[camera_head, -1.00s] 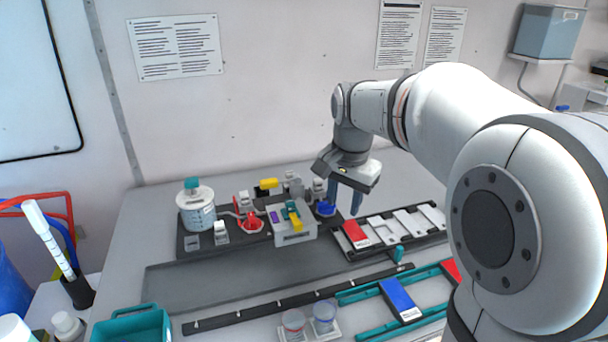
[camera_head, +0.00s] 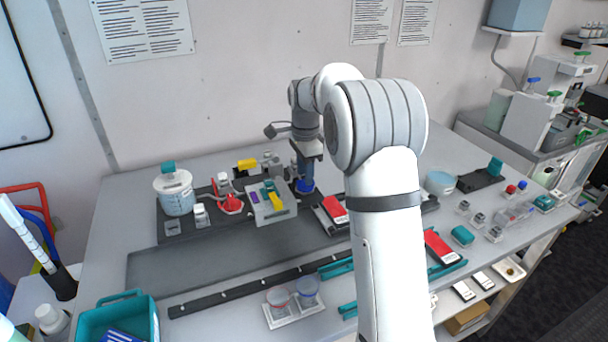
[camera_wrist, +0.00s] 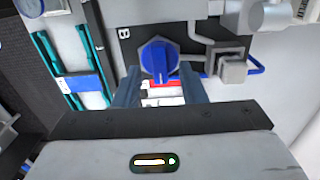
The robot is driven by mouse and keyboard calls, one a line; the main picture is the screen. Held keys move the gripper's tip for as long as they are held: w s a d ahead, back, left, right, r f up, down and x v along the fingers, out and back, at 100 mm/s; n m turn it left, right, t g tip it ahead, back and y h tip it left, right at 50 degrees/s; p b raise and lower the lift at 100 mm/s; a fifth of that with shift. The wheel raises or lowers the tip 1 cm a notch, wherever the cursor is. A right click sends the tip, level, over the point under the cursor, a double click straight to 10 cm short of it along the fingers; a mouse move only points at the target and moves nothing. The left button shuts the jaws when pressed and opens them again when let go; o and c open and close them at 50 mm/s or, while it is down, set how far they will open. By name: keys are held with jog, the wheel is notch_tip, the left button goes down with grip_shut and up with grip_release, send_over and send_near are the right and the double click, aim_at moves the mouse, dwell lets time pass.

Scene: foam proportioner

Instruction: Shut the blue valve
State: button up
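The blue valve (camera_head: 305,187) is a blue knob at the right end of the dark proportioner board. In the wrist view it is a round blue knob (camera_wrist: 158,60) with a raised bar across it, on a grey hexagonal base. The bar runs about up and down in that picture. My gripper (camera_head: 305,178) points down at the knob. In the wrist view my gripper (camera_wrist: 158,80) is open, with one finger to each side just below the knob. I cannot tell whether the fingers touch it. My fingers partly hide the knob in the head view.
A white tank (camera_head: 175,194), a red valve (camera_head: 231,203) and a grey block with a yellow handle (camera_head: 270,204) stand left of the blue valve. The grey mat (camera_head: 200,262) in front is clear.

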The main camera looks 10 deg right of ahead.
jog(key=shift+f, duration=0.95)
jog(key=shift+c, duration=0.4)
grip_shut()
